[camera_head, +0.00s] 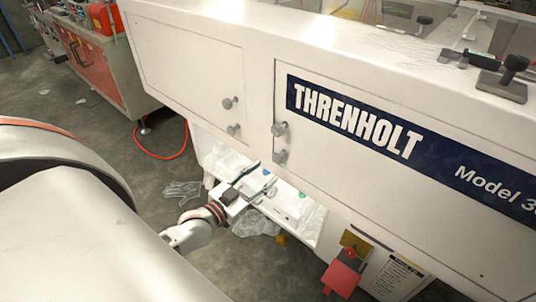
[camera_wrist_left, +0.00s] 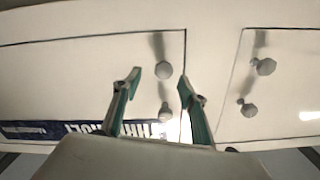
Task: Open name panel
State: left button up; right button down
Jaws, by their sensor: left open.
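The name panel (camera_head: 350,165) is a white door with a dark blue THRENHOLT strip (camera_head: 400,145), closed in the machine's front. Two grey knobs sit by its left edge, an upper knob (camera_head: 280,129) and a lower knob (camera_head: 280,156). My left gripper (camera_head: 267,172) is open and empty, just below and left of the lower knob. In the left wrist view the panel (camera_wrist_left: 80,80) appears upside down, and one of its knobs (camera_wrist_left: 163,70) shows between the fingertips (camera_wrist_left: 160,80). I see no contact with it. My right gripper is not in view.
A second closed panel (camera_head: 185,60) with two knobs (camera_head: 230,102) is on the left. Below is a white ledge (camera_head: 312,225) with plastic film. A red lockout tag (camera_head: 342,275) hangs lower right. A red hose (camera_head: 165,157) and a glove (camera_head: 182,190) lie on the floor.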

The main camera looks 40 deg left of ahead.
aim_at(275, 160)
pick_arm(q)
jog(key=w, duration=0.8)
jog(key=shift+a+r, duration=0.1)
jog(key=shift+r, duration=0.1)
grip_shut()
